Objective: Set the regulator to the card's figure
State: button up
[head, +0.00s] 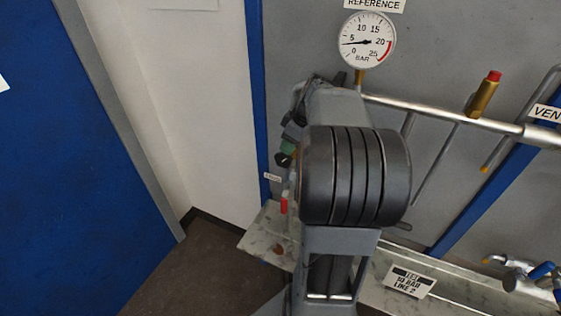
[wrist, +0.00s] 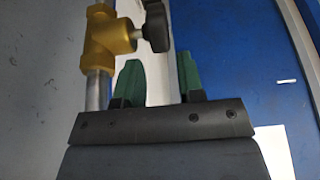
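A brass fitting (wrist: 105,42) with a black knob (wrist: 155,27) on its right side shows in the wrist view; it appears to be the regulator.
A steel pipe (head: 440,108) runs right from the gauge, with a red-capped brass valve (head: 483,95). A marble-like ledge (head: 459,288) runs below. Blue-handled fittings (head: 540,271) sit at lower right. A blue panel (head: 70,180) stands left, with open floor (head: 190,265) beside it.

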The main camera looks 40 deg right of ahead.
aim_at(282, 159)
jog(key=b+x, duration=0.2)
jog(key=x, duration=0.5)
jog(key=shift+a+b, duration=0.1)
jog(key=shift+b, duration=0.3)
jog(key=c, duration=0.6)
jog(key=shift+f, duration=0.15)
jog(key=shift+c, duration=0.2)
